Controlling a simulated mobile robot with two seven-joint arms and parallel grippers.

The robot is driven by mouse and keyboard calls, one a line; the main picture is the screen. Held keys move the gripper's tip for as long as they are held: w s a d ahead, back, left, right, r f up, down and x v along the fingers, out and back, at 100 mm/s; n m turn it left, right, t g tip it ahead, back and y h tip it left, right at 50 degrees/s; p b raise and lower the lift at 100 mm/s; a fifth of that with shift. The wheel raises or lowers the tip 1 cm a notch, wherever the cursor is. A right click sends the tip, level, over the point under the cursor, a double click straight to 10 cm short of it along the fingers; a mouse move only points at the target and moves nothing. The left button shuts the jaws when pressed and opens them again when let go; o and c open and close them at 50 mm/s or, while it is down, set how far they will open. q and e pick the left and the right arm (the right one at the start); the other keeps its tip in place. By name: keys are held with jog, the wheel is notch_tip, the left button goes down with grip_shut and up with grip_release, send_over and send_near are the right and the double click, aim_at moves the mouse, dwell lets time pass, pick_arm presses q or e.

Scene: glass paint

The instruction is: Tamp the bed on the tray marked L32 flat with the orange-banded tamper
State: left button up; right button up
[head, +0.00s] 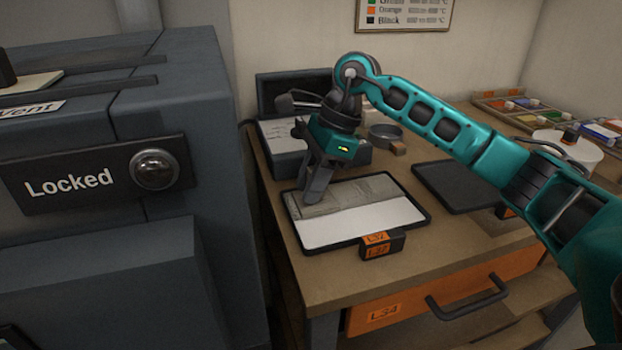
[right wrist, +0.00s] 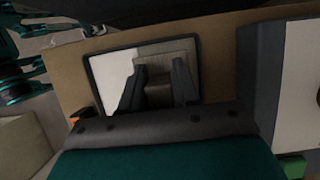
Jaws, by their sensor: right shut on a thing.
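The tray marked L32 (head: 335,246) lies on the bench with its orange label at the front edge. Its bed (head: 365,222) is pale white at the front and grey-brown toward the back; it also shows in the right wrist view (right wrist: 112,66). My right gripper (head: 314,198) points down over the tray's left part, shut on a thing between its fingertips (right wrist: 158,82). I take this to be the tamper, mostly hidden by the fingers; no orange band is visible. Whether it touches the bed is unclear.
A dark empty tray (head: 458,187) lies to the right. Behind stand a grey box-like device (head: 285,140) and a round dish (head: 384,136). A grey cabinet marked Locked (head: 80,215) rises close on the left. An orange drawer (head: 430,296) is below the bench top.

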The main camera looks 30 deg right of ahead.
jog(key=shift+f, duration=0.5)
dwell(1.1)
jog(key=shift+r, duration=0.15)
jog(key=shift+r+p, duration=0.6)
jog(key=shift+r, duration=0.45)
jog(key=shift+d, duration=0.3)
jog(key=shift+s+d+b, duration=0.2)
jog(key=shift+s+d, duration=0.05)
jog(key=shift+d, duration=0.65)
jog(key=shift+s+d+b, duration=0.2)
jog(key=shift+d, duration=0.75)
jog(key=shift+s+d+b, duration=0.2)
jog(key=shift+s+d, duration=0.05)
jog(key=shift+d, duration=0.65)
jog(key=shift+f, duration=0.1)
jog(key=shift+f+b, duration=0.55)
jog(key=shift+f, duration=0.15)
